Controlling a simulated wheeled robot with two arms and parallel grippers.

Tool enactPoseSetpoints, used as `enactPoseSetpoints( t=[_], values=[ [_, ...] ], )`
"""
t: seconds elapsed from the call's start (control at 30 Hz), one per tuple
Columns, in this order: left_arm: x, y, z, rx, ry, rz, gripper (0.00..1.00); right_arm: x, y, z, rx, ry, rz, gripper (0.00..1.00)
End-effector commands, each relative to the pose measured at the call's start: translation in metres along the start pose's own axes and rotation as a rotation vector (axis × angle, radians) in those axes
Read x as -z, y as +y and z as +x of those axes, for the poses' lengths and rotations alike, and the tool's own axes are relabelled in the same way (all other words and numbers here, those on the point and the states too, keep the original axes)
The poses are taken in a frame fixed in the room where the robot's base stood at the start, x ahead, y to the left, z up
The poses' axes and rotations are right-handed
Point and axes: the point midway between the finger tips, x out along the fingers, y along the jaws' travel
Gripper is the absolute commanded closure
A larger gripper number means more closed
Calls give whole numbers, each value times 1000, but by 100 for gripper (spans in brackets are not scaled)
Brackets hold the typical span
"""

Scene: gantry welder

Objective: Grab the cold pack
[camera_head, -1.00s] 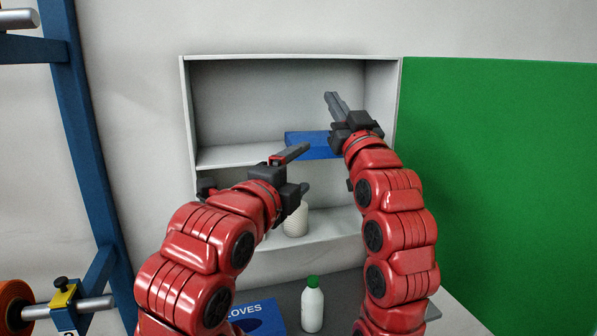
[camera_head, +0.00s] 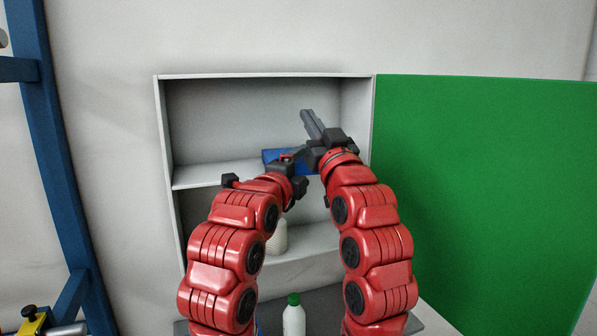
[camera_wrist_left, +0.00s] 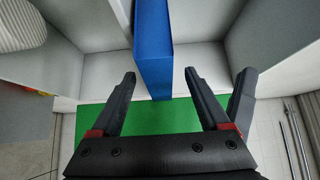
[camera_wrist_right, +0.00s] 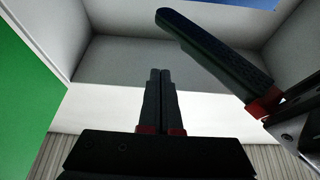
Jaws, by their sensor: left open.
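A blue box-like pack (camera_head: 272,157), which I take for the cold pack, sits on the middle shelf, partly hidden by my arms. In the left wrist view the pack (camera_wrist_left: 153,45) stands between the two open fingers of my left gripper (camera_wrist_left: 162,76). I see a small gap on either side, so the jaws are not shut on it. My left gripper (camera_head: 297,153) is in front of the pack in the head view. My right gripper (camera_head: 308,120) is raised just right of it, its fingers (camera_wrist_right: 160,72) together and empty in the right wrist view.
The white shelf unit (camera_head: 164,125) has side walls close to both arms. A white ribbed container (camera_head: 277,238) is on the lower shelf. A white bottle with a green cap (camera_head: 293,318) stands below. A green panel (camera_head: 480,190) is at right. The grippers are very close together.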

Motion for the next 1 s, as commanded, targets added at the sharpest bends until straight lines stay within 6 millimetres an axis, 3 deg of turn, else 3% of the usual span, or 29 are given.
enactPoseSetpoints(
  t=[0.17,0.6,1.0],
  values=[
    [0,0,0,-1,0,0,23,0,0,0,0,0,0,100],
    [0,0,0,-2,0,0,100,0,0,0,0,0,0,100],
    [0,1,0,-2,0,0,100,10,0,6,0,-2,0,100]
  ],
)
